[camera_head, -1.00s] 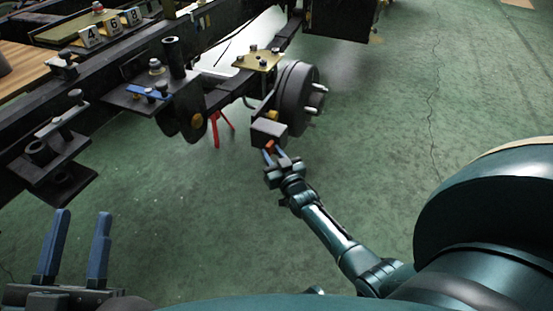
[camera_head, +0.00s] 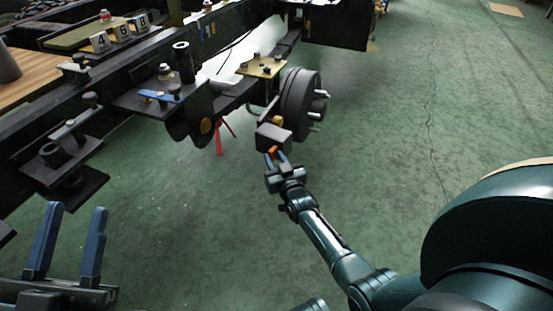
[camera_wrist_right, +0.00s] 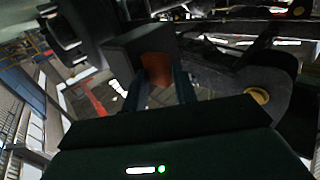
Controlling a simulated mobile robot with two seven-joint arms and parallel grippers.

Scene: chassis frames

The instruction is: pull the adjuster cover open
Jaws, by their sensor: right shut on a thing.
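The adjuster cover appears to be the dark box (camera_head: 273,136) below the brake drum, with an orange tab (camera_head: 272,150) on its near side. In the right wrist view the box (camera_wrist_right: 125,52) is close, and the orange tab (camera_wrist_right: 157,68) sits between my fingers. My right gripper (camera_head: 276,156) is shut on the orange tab. Its fingers (camera_wrist_right: 157,88) also show in the wrist view, one on each side of the tab. Whether the cover is ajar cannot be told. My left gripper (camera_head: 72,212) is open and empty at the lower left, far from the box.
The round dark drum (camera_head: 300,104) with wheel studs is just above the box. The black chassis rail (camera_head: 60,100) runs along the left, with brackets and bolts. A red stand (camera_head: 219,138) is beneath it. The green floor (camera_head: 400,120) on the right is clear.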

